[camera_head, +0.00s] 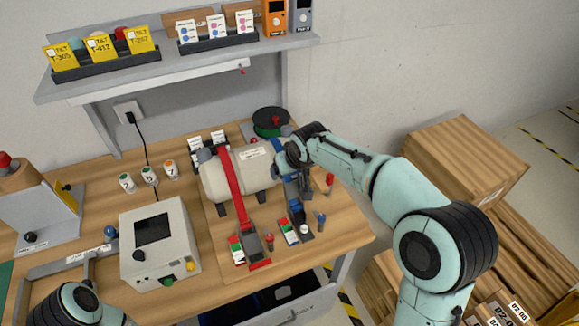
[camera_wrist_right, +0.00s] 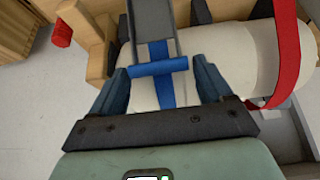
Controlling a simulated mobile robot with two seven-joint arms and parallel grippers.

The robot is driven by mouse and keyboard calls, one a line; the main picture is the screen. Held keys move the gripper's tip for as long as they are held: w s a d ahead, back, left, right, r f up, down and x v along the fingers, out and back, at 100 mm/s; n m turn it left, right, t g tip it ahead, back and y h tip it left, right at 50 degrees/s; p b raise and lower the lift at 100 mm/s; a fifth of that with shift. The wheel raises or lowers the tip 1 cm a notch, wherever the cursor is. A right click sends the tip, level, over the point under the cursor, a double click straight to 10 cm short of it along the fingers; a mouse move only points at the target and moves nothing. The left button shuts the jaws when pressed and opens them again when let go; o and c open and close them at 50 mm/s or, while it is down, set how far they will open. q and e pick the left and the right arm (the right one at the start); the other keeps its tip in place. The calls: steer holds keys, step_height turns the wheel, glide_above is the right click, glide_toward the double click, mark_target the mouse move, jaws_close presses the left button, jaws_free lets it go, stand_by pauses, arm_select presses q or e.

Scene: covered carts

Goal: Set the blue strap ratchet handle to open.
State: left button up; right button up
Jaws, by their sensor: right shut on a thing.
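The blue strap (camera_wrist_right: 163,93) runs over a pale cylinder (camera_head: 240,175). Its ratchet has a grey lever frame (camera_wrist_right: 152,22) with a blue crossbar handle (camera_wrist_right: 158,67). My right gripper (camera_head: 291,190) reaches down over the blue strap side of the cylinder. In the right wrist view, its two fingers (camera_wrist_right: 160,75) close on the ends of the blue crossbar. In the head view the gripper and wrist hide much of this ratchet. My left arm shows only as a link at the lower left; its gripper is out of view.
A red strap (camera_head: 231,187) with its ratchet (camera_head: 252,243) lies left of the blue one. A grey instrument box (camera_head: 160,245) stands to the left. A shelf (camera_head: 180,72) hangs above the bench. Small red and blue knobs stand near the ratchets. Cardboard boxes (camera_head: 460,155) are at the right.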

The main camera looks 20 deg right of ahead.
steer(key=o, duration=1.4)
steer(key=v, duration=1.3)
steer(key=shift+s+r, duration=0.15)
steer(key=shift+r, duration=0.1)
